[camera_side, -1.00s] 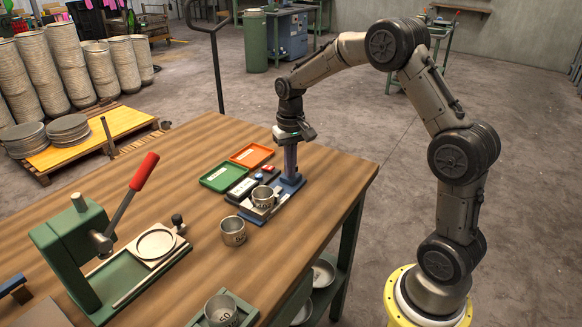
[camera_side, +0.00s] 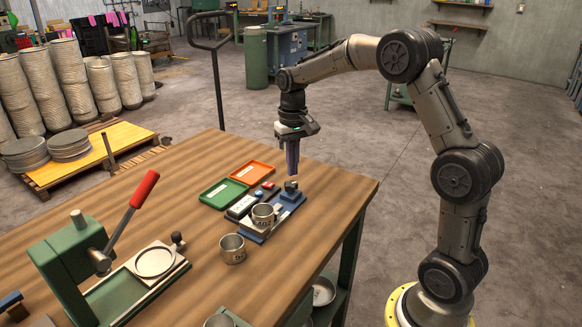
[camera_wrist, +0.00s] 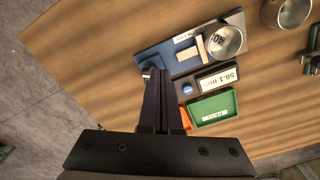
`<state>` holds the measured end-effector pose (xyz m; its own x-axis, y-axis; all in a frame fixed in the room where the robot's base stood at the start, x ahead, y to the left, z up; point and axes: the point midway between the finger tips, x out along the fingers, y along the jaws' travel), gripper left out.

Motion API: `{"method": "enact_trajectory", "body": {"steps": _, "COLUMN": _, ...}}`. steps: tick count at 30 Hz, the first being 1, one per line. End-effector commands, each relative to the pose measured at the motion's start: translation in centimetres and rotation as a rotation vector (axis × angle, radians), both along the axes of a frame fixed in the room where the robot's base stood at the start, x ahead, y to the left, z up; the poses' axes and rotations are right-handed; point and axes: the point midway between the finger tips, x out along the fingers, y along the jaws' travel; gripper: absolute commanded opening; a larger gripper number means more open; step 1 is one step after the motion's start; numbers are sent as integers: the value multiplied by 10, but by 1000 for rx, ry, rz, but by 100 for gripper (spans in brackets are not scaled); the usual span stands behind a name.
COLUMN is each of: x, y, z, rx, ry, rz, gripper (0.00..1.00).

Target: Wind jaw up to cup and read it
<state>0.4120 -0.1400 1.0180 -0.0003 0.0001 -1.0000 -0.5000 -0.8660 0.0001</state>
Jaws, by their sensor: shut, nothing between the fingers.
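The measuring fixture has a blue base (camera_side: 258,232); the base also shows in the wrist view (camera_wrist: 160,50). A metal cup (camera_side: 262,215) sits upright on it, also in the wrist view (camera_wrist: 226,42). A pale jaw piece (camera_wrist: 201,47) lies close beside the cup; I cannot tell whether they touch. A dark winding knob (camera_side: 291,187) stands at the fixture's far end. The readout (camera_wrist: 218,79) seems to show 56.1 mm. My gripper (camera_side: 292,172) points down, shut and empty, just above the knob; its fingers (camera_wrist: 160,75) partly cover the fixture's end in the wrist view.
Green (camera_side: 223,194) and orange (camera_side: 250,173) trays lie behind the fixture. A second cup (camera_side: 232,249) stands in front of it. A green lever press (camera_side: 75,250) with a red handle is at the left. The table's right edge is clear.

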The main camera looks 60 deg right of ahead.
Motion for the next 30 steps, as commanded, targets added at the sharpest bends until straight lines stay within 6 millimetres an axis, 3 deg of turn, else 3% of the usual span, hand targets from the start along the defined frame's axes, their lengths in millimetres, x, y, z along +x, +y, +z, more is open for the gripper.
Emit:
{"method": "enact_trajectory", "body": {"steps": 4, "x": -10, "y": -20, "z": 7, "rx": -1, "ry": -2, "rz": -5, "gripper": 0}}
{"method": "enact_trajectory", "body": {"steps": 8, "x": -13, "y": -23, "z": 4, "rx": 0, "ry": 1, "rz": 0, "gripper": 0}}
{"method": "enact_trajectory", "body": {"steps": 21, "x": -12, "y": -23, "z": -45, "rx": 1, "ry": 2, "rz": 0, "gripper": 0}}
{"method": "enact_trajectory", "body": {"steps": 30, "x": -12, "y": -23, "z": -61, "rx": 0, "ry": 1, "rz": 0, "gripper": 0}}
